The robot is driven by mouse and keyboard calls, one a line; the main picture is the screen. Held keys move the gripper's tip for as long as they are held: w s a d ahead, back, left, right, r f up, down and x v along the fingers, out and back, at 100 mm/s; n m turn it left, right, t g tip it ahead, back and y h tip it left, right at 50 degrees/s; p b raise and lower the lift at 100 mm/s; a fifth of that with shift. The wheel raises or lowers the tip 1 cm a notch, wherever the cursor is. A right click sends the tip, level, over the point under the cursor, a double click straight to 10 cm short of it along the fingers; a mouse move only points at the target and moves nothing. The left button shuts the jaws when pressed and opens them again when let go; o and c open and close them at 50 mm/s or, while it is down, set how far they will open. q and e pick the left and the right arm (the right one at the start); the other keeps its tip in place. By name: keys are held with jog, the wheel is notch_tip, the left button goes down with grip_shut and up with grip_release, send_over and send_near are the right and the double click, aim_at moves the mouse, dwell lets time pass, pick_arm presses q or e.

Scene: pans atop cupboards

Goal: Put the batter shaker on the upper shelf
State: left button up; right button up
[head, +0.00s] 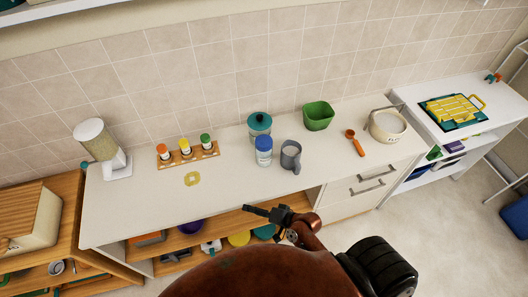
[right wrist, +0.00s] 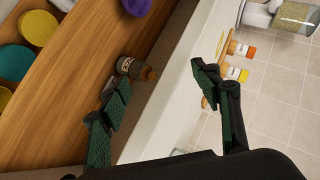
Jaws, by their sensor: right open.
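The likely batter shaker is a clear, pale container with a blue lid (head: 264,151), upright on the white counter (head: 225,195) in the head view. My right gripper (head: 268,211) is low in front of the counter's front edge, below and apart from the shaker. In the right wrist view my right gripper (right wrist: 158,80) is open and empty, its two dark green pads spread. A white shelf edge (head: 45,13) runs along the top left of the head view; its top surface is hidden. My left gripper is not in view.
A green container (head: 318,116) is behind. A small dark bottle (right wrist: 128,67) stands by the wooden lower shelf (right wrist: 60,95). The counter's left front is clear.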

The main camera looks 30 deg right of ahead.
aim_at(267, 158)
jog(key=w+r+m+t, duration=0.6)
jog(key=w+r+m, duration=0.2)
jog(key=r+m, duration=0.4)
jog(key=w+d+f+m+h, duration=0.1)
jog(key=d+m+h, duration=0.2)
jog(key=m, duration=0.3)
jog(key=w+d+f+m+t+h, duration=0.1)
jog(key=d+m+h, duration=0.2)
jog(key=d+m, duration=0.3)
jog(key=w+d+f+m+h, duration=0.1)
jog(key=w+d+m+h, duration=0.1)
jog(key=d+m+h, duration=0.2)
jog(key=shift+d+f+m, duration=0.1)
jog(key=shift+d+m, duration=0.2)
jog(key=shift+m, duration=1)
jog(key=shift+w+d+f+m, duration=0.1)
jog(key=shift+d+m, duration=0.15)
jog(key=shift+m, duration=0.05)
jog(key=shift+h, duration=0.3)
jog(key=x, duration=0.2)
jog(key=p+x, duration=0.1)
jog(key=x, duration=0.4)
jog(key=shift+w+r+p, duration=0.25)
jog(key=shift+p, duration=0.1)
jog(key=shift+s, duration=0.1)
